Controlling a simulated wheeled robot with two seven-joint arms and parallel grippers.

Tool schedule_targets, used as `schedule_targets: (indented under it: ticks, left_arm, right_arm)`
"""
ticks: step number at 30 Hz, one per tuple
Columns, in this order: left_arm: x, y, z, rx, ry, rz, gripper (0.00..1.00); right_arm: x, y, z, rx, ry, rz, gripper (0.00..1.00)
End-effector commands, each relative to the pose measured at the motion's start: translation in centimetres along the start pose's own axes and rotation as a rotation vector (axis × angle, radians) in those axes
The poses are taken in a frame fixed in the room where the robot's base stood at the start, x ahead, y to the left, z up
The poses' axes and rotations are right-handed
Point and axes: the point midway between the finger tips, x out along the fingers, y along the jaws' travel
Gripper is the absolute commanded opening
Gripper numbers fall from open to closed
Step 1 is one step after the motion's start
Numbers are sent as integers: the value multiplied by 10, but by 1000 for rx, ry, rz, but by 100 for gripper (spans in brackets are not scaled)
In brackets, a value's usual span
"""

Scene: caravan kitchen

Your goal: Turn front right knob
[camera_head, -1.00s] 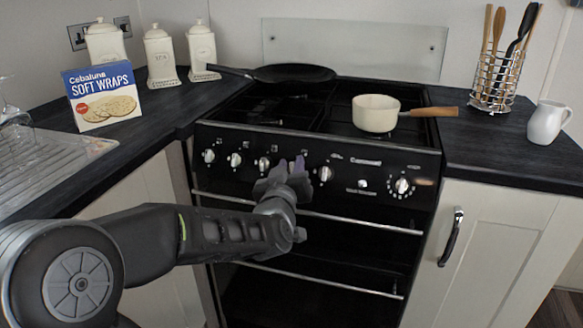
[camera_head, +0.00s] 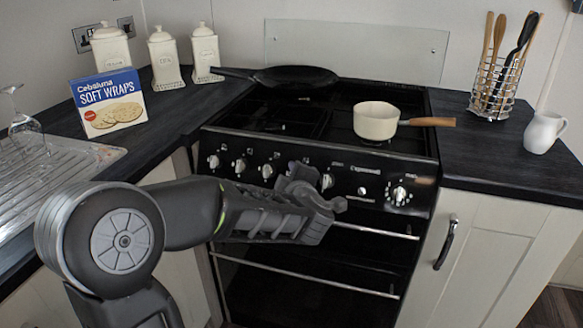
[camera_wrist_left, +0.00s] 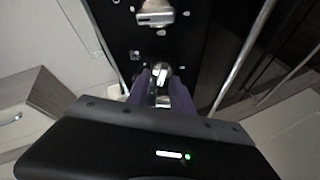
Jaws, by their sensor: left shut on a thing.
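The black stove's front panel carries a row of silver-white knobs. To the left of my left gripper (camera_head: 292,170) are three knobs, the closest being this one (camera_head: 267,171). To its right are a knob (camera_head: 327,181) and a far right dial (camera_head: 400,194). My left gripper is at the panel between them, hiding what lies behind it in the head view. In the left wrist view its purple fingers are shut on a small silver knob (camera_wrist_left: 160,72), one finger on each side. Another, larger knob (camera_wrist_left: 156,13) shows beyond it. My right gripper is out of view.
A cream saucepan (camera_head: 376,121) and a black frying pan (camera_head: 295,77) sit on the hob. Oven rails (camera_head: 375,231) run below the panel. A soft wraps box (camera_head: 110,104), canisters, a utensil rack (camera_head: 493,88) and a white jug (camera_head: 544,132) stand on the side counters.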

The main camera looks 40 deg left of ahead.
Motion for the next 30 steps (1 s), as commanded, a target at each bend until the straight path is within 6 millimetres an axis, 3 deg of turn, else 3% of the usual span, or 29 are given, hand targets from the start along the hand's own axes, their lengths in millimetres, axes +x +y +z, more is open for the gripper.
schedule_targets:
  ticks: [12, 29, 30]
  left_arm:
    - [0, -1, 0, -229, 0, -109, 0]
    - [0, -3, 0, -266, 0, -126, 0]
    - [0, -3, 0, -266, 0, -126, 30]
  right_arm:
    - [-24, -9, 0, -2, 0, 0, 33]
    - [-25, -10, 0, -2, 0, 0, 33]
    - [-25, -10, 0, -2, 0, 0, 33]
